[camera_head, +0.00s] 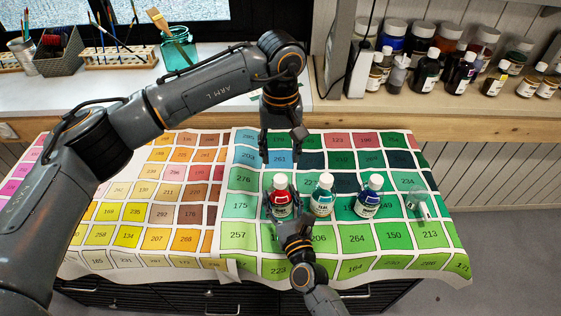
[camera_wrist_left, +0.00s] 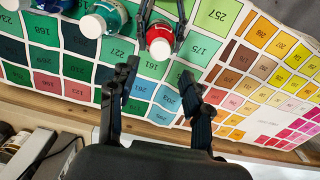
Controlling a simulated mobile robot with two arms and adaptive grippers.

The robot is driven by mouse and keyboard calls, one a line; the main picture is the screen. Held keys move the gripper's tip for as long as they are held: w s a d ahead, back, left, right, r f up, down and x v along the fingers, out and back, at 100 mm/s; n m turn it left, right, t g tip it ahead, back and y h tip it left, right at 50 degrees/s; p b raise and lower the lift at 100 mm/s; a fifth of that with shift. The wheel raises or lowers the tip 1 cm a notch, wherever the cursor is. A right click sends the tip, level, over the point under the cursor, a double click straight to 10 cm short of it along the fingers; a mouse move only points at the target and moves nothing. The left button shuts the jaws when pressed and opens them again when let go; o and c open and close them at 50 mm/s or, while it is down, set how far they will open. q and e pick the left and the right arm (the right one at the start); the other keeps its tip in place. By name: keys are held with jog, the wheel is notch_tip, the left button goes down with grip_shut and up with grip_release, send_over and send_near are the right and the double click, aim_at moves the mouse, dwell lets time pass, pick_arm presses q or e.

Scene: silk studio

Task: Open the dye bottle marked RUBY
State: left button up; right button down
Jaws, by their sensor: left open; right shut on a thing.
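A red dye bottle (camera_head: 282,204) stands upright on the colour-chart cloth, its cap on as far as I can see. Its label is too small to read. My right gripper (camera_head: 284,217) is shut around its body from the front; its fingers also flank the red bottle (camera_wrist_left: 160,33) in the left wrist view. My left gripper (camera_head: 281,149) is open and empty, pointing down behind and above the bottle. In the left wrist view my left gripper (camera_wrist_left: 160,80) has its fingers apart, with the bottle beyond the tips. A teal bottle (camera_head: 321,201) and a blue bottle (camera_head: 368,204) stand to the right.
A small clear object (camera_head: 418,206) lies at the right of the numbered cloth (camera_head: 160,238). Several jars and bottles fill the shelf (camera_head: 445,112) at the back right. A teal jar with a brush (camera_head: 178,48) stands on the back counter. The cloth's left half is free of objects.

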aim_at(281, 178)
pick_arm(q)
jog(key=m, duration=0.4)
jog(key=shift+f+m, duration=0.25)
jog(key=shift+m, duration=0.35)
notch_tip(281, 178, down, 8)
jog(key=shift+r, duration=0.25)
jog(key=shift+c, duration=0.2)
grip_shut()
